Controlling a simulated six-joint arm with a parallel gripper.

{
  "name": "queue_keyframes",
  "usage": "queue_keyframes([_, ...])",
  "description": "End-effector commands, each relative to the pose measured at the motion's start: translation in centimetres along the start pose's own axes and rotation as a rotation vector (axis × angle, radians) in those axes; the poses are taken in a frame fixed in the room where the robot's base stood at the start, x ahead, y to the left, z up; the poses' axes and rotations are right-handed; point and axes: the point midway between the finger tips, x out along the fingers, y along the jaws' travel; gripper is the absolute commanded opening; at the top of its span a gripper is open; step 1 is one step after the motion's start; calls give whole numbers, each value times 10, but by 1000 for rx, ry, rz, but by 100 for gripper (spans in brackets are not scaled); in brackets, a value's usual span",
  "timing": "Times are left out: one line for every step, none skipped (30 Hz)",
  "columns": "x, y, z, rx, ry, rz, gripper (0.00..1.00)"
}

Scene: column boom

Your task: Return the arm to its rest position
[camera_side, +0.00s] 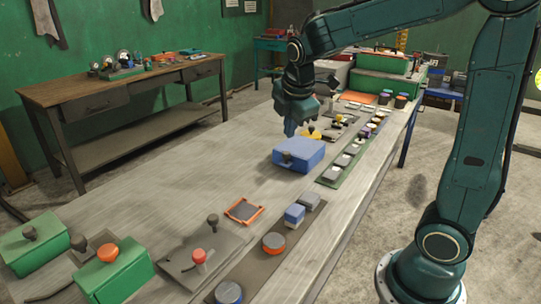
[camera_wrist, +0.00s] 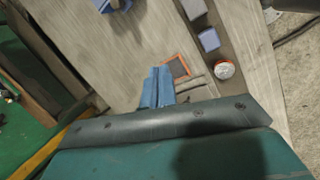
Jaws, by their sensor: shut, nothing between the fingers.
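My gripper (camera_side: 291,127) is above the table (camera_side: 180,178), just behind and above the blue box (camera_side: 299,154) in the side view. Its blue fingers are together with nothing between them. In the wrist view my gripper (camera_wrist: 158,72) points down over the table, with the fingertips near an orange-rimmed square tray (camera_wrist: 177,64). I cannot tell its exact height above the tabletop.
Small blocks and discs (camera_side: 294,214) line a dark strip. Green cases (camera_side: 378,82) stand at the far end. The table's left middle is clear.

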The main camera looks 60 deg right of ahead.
Motion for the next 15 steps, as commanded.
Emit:
queue_keyframes([-10, -8, -1, 54, 17, 11, 0])
queue_keyframes([-15, -12, -2, 90, 26, 16, 0])
queue_keyframes([-21, -19, -2, 139, 38, 19, 0])
queue_keyframes([-25, -24, -3, 174, 48, 22, 0])
queue_keyframes([-30, -29, -4, 210, 58, 25, 0])
queue_keyframes([-35, -36, -4, 258, 71, 28, 0])
queue_keyframes([-39, -41, -5, 295, 81, 29, 0])
queue_keyframes([-43, -46, -5, 329, 91, 31, 0])
queue_keyframes([-48, -53, -6, 378, 105, 32, 0])
queue_keyframes([-51, -58, -6, 413, 115, 33, 0])
queue_keyframes([-55, -64, -6, 449, 125, 33, 0])
queue_keyframes([-59, -71, -7, 496, 138, 31, 0])
queue_keyframes([-62, -76, -7, 531, 149, 31, 0])
queue_keyframes([-65, -82, -7, 566, 159, 29, 0])
queue_keyframes([-69, -89, -8, 612, 173, 28, 0])
